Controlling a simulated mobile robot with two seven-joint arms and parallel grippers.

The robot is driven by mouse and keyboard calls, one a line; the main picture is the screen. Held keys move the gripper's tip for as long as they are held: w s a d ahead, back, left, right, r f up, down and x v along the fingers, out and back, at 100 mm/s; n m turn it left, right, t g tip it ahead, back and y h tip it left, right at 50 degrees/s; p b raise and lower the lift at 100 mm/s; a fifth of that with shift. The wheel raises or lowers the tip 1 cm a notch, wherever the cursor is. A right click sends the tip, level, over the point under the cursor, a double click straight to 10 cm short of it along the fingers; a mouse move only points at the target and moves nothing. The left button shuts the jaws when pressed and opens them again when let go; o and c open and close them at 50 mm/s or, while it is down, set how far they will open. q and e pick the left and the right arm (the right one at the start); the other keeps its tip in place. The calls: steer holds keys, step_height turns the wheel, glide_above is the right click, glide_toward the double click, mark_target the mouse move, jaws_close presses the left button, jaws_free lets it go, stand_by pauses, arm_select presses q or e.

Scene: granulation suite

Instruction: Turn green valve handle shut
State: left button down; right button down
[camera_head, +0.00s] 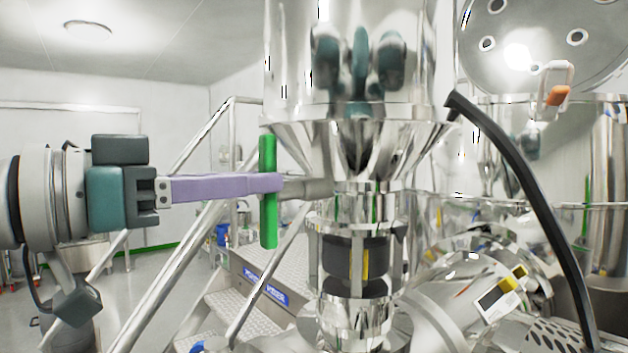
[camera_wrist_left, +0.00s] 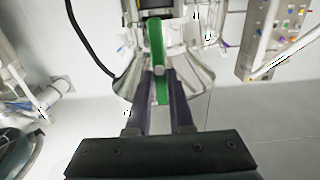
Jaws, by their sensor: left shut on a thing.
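The green valve handle (camera_head: 268,215) is a bar standing upright at the left side of the steel valve body (camera_head: 352,200), joined to it by a short grey stem (camera_head: 308,188). My left gripper (camera_head: 272,183) comes in from the left, its purple fingers level and shut on the handle near its middle. In the left wrist view the green handle (camera_wrist_left: 156,45) runs up the picture, its lower part between the fingers of my left gripper (camera_wrist_left: 160,90). My right gripper is in neither view.
A steel hopper (camera_head: 300,75) rises above the valve. Steel steps (camera_head: 235,305) with a tubular handrail (camera_head: 165,275) stand below and behind my left arm. A black hose (camera_head: 535,190) curves down at the right, near a tilted steel drum (camera_head: 440,300).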

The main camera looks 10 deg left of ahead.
arm_select(q)
steer(key=shift+m, duration=0.3)
steer(key=m+b, duration=0.1)
steer(key=m, duration=0.4)
steer(key=m+b, duration=0.1)
steer(key=m, duration=0.5)
steer(key=d+f+m+b, duration=0.1)
steer(key=m, duration=0.5)
steer(key=shift+s, duration=0.35)
steer(key=shift+m, duration=0.3)
stand_by(0.4)
steer(key=c, duration=0.8)
jaws_free()
steer(key=shift+a, duration=0.15)
